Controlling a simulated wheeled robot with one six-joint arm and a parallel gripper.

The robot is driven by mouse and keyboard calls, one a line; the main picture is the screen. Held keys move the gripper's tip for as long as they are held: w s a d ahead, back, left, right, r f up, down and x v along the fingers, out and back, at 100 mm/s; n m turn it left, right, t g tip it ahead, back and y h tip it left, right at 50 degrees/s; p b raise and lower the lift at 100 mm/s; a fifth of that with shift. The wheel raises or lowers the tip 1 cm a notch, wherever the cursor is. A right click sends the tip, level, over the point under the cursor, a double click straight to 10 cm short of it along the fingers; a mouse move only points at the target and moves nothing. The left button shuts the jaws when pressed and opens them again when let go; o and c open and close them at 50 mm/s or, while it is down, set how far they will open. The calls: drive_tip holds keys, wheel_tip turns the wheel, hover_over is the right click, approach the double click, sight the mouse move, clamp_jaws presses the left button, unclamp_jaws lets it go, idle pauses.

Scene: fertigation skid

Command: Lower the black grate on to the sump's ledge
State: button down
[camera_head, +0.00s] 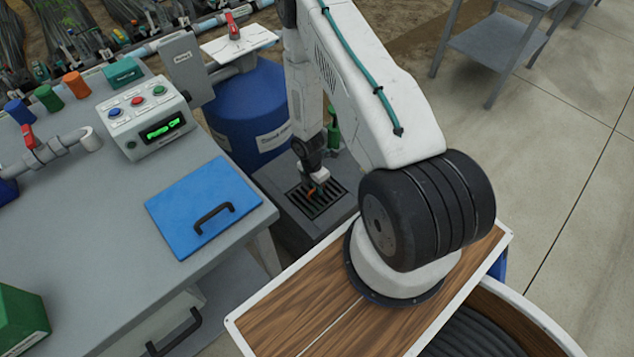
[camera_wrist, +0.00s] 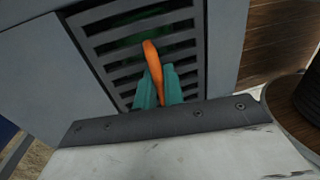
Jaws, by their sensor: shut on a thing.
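The black grate (camera_head: 327,206) is a slatted panel at the top of the grey sump (camera_head: 268,181). In the wrist view the grate (camera_wrist: 197,55) lies close within the sump's grey rim (camera_wrist: 52,65). I cannot tell whether it rests on the ledge, which is hidden. An orange handle (camera_wrist: 152,58) stands up from the grate. My gripper (camera_wrist: 159,90) has teal fingers shut on this handle. In the head view my gripper (camera_head: 314,183) points down over the grate and hides part of it.
A blue drum (camera_head: 246,112) stands just behind the sump. The grey bench with a blue lid (camera_head: 205,207) and a control box (camera_head: 148,118) is to the left. A grey shelf table (camera_head: 495,48) stands at the back right. The concrete floor at right is open.

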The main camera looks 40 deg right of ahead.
drive_tip(key=shift+f, duration=2.55)
drive_tip(key=c, duration=1.4)
unclamp_jaws()
drive_tip(key=shift+r, duration=5)
